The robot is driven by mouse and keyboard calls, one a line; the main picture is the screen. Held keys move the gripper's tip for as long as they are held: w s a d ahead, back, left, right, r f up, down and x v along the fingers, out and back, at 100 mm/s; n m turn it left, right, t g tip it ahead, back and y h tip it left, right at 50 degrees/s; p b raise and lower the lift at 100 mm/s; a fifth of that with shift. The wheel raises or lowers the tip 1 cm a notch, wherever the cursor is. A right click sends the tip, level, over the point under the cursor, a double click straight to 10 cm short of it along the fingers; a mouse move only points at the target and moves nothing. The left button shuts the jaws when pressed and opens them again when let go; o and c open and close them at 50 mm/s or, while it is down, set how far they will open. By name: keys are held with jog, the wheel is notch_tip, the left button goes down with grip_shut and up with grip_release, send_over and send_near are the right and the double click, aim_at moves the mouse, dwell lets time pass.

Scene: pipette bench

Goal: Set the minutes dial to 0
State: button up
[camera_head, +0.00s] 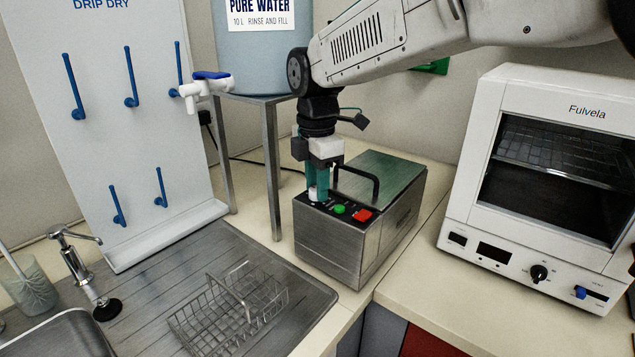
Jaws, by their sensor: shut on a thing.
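The metal box unit (330,245) stands on the bench with a dark control strip along its front top edge. My gripper (318,190) points down at the left end of this strip, with teal fingers shut on a pale dial (317,196), which I take as the minutes dial. The fingers hide most of the dial, and its pointer and markings cannot be read. A green button (339,209) and a red switch (362,215) sit to the right of my gripper on the same strip.
A black handle (362,180) arches over the box lid close behind my gripper. A white oven (540,180) stands right. A water tank (255,60) on a metal stand is behind left. A wire basket (228,305) lies on the drainer, left of the box.

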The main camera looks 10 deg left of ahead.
dwell(0.4)
jog(key=o, duration=1)
jog(key=shift+c, duration=0.2)
notch_tip(320, 180, up, 8)
jog(key=shift+f, duration=0.1)
